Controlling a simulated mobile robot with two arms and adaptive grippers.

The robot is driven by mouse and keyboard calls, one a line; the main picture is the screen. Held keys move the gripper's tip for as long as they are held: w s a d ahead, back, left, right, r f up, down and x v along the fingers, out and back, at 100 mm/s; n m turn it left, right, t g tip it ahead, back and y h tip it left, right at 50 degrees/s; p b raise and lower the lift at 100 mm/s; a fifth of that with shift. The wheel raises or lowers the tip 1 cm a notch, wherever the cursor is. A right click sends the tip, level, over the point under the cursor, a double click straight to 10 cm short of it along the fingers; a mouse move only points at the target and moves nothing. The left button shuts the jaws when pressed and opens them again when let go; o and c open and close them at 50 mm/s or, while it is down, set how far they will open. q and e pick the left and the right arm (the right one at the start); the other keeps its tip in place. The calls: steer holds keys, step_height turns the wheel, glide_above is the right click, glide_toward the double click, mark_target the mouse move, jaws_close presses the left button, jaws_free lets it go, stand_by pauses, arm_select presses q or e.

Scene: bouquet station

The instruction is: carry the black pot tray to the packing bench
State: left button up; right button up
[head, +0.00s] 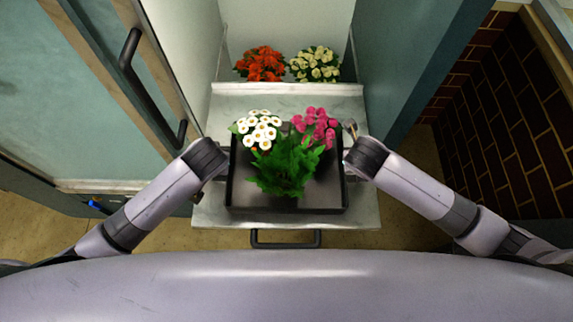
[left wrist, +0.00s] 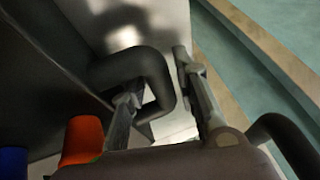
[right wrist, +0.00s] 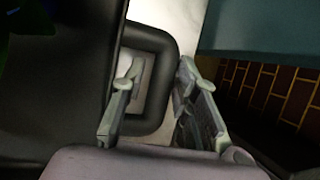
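The black pot tray (head: 325,200) sits level on a pale pull-out shelf. It holds white daisies (head: 258,131), pink flowers (head: 316,124) and a leafy green plant (head: 287,168). My left gripper (head: 222,168) is at the tray's left side. In the left wrist view its fingers (left wrist: 157,95) stand apart, one on each side of the dark loop handle (left wrist: 152,68). My right gripper (head: 349,158) is at the right side. In the right wrist view its fingers (right wrist: 155,95) also stand apart, with the bar of the other loop handle (right wrist: 166,80) between them.
Red flowers (head: 262,64) and cream flowers (head: 315,64) stand behind, deeper in the cabinet. The pale shelf (head: 225,213) has a dark pull handle (head: 285,243) in front. A door with a dark handle (head: 130,48) is at left; a brick wall (head: 510,130) is at right.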

arm_select(q)
steer(key=shift+c, duration=0.5)
arm_select(e)
steer(key=shift+c, duration=0.5)
arm_select(q)
jaws_close()
arm_select(e)
jaws_close()
arm_select(q)
steer(key=shift+w+r, duration=0.15)
steer(key=shift+r, duration=0.1)
arm_select(e)
steer(key=shift+w+r, duration=0.15)
steer(key=shift+r, duration=0.1)
